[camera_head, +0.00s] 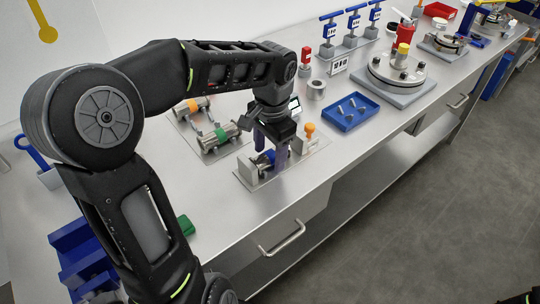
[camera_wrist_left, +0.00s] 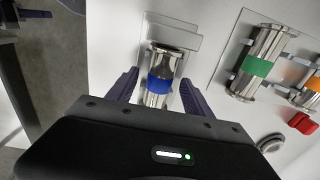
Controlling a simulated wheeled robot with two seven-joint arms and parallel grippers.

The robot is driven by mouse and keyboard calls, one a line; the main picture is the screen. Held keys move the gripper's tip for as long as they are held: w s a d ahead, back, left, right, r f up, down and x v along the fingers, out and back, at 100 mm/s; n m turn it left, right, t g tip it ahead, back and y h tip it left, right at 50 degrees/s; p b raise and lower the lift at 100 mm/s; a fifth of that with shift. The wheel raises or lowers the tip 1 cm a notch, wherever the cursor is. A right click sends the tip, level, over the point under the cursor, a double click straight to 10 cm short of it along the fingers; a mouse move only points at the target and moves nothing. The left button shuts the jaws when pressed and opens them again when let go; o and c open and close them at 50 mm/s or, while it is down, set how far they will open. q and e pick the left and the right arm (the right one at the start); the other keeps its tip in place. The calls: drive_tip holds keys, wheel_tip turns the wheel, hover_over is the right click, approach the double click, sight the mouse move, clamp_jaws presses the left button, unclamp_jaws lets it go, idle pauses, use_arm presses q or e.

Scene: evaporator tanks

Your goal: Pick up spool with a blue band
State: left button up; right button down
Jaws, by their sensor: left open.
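The spool with a blue band (camera_wrist_left: 160,84) is a shiny metal cylinder. In the left wrist view it lies between the two dark fingers of my left gripper (camera_wrist_left: 158,92), with a finger on either side and small gaps visible. In the head view my left gripper (camera_head: 269,150) points down over the spool (camera_head: 264,159), which sits in a holder on a grey plate (camera_head: 246,180) near the bench's front edge. The gripper is open around the spool. The fingers hide part of it in the head view. My right gripper is not in view.
A spool with a green band (camera_head: 219,138) and one with an orange band (camera_head: 190,107) lie on a plate behind. A blue tray (camera_head: 351,113) and a flanged disc (camera_head: 397,70) stand farther right.

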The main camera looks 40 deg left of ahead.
use_arm(q)
drive_tip(key=shift+f, duration=0.2)
idle(0.5)
clamp_jaws()
idle(0.4)
